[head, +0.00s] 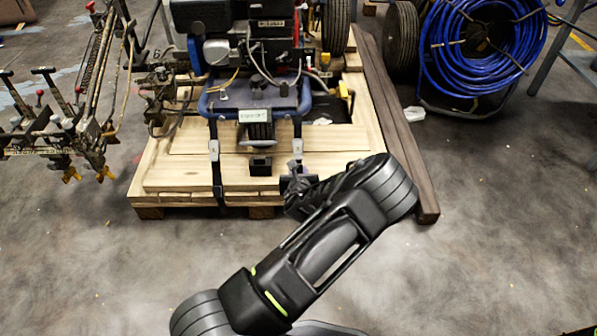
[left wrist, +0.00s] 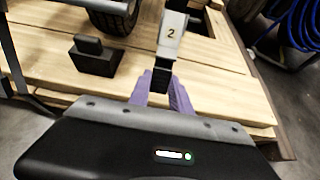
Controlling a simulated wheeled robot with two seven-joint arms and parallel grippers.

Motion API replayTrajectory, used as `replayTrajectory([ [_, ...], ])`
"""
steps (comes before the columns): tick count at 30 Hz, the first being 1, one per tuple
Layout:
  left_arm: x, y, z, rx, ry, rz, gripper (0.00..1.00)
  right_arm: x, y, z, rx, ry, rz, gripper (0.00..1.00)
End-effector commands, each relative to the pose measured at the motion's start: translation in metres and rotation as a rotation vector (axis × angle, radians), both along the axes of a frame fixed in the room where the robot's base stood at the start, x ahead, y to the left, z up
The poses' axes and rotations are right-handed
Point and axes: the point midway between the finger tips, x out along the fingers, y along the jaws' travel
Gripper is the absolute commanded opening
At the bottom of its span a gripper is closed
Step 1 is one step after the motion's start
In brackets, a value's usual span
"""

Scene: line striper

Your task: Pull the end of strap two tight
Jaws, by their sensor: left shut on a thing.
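Strap two's grey buckle (left wrist: 172,35), marked 2, shows at the top middle of the left wrist view. A black strap end (left wrist: 162,76) hangs from it over the wooden pallet's edge. My left gripper (left wrist: 161,92) has purple fingers shut on this strap end, just below the buckle. In the head view the left gripper (head: 291,180) is at the pallet's front edge, right of centre, and my arm partly hides it. The lower strap end is hidden between the fingers. My right gripper is not in view.
The line striper (head: 250,95) stands on the wooden pallet (head: 165,178). Another strap with a buckle (head: 214,150) runs down to the left. A black block (head: 260,166) sits between the straps. A dark beam (head: 395,125) and blue hose reel (head: 480,45) are right. The front floor is clear.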

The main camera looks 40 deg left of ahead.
Motion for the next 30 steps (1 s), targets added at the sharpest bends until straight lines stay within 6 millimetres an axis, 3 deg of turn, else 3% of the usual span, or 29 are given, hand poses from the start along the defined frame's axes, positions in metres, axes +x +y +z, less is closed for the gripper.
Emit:
replayTrajectory([
  [6, 0.000, 0.000, 0.000, 0.000, 0.000, 0.000, 0.00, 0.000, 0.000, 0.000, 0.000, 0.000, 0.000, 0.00],
  [19, 0.000, -0.001, -0.001, 0.000, 0.000, -0.001, 0.00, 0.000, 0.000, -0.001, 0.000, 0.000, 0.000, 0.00],
  [30, -0.007, -0.007, -0.021, 0.000, 0.002, -0.002, 0.00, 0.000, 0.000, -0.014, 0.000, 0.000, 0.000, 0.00],
])
